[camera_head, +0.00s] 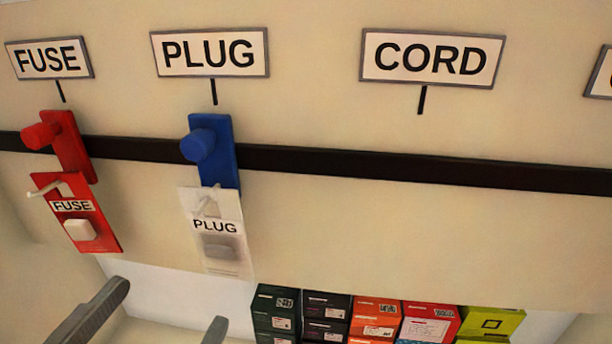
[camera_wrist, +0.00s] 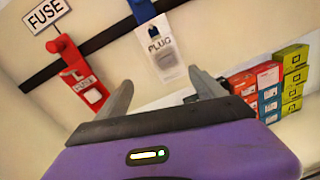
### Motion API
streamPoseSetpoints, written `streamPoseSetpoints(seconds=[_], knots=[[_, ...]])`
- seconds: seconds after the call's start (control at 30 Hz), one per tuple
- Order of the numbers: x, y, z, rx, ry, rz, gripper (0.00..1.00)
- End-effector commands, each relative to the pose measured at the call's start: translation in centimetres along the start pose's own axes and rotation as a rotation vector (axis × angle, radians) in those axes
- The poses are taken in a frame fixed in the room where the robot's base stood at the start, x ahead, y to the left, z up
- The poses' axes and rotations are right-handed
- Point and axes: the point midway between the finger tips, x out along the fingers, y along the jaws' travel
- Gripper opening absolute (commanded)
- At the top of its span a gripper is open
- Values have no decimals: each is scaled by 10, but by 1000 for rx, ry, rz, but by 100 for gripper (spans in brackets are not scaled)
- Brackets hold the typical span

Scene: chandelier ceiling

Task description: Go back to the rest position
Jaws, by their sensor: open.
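My gripper (camera_head: 155,318) shows at the bottom left of the head view, its two grey fingers apart with nothing between them. In the wrist view my gripper (camera_wrist: 160,92) is open and empty, below the hanging packs. A red pack labelled FUSE (camera_head: 76,212) hangs from a red hook mount (camera_head: 70,150) on the wall. A clear pack labelled PLUG (camera_head: 216,243) hangs from a blue hook mount (camera_head: 222,155). Both packs also show in the wrist view, the red one (camera_wrist: 83,84) at left and the clear one (camera_wrist: 161,48) above the fingers.
Wall signs read FUSE (camera_head: 49,58), PLUG (camera_head: 210,53) and CORD (camera_head: 432,58); no hook shows under CORD. A dark rail (camera_head: 400,167) crosses the wall. Several stacked boxes (camera_head: 376,316) stand at the lower right on a white surface (camera_head: 170,292).

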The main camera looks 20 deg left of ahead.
Motion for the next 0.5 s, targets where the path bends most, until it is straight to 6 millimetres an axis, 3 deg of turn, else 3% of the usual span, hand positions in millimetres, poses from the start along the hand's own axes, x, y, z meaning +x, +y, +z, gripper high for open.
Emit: streamPoseSetpoints(seconds=[0.13,0.23,0.37,0.5], knots=[[0,0,1,-47,-3,0,79],[1,-8,2,-198,-15,-21,79],[4,-47,-26,-520,24,-89,79],[-6,-94,-68,-907,108,-129,79]])
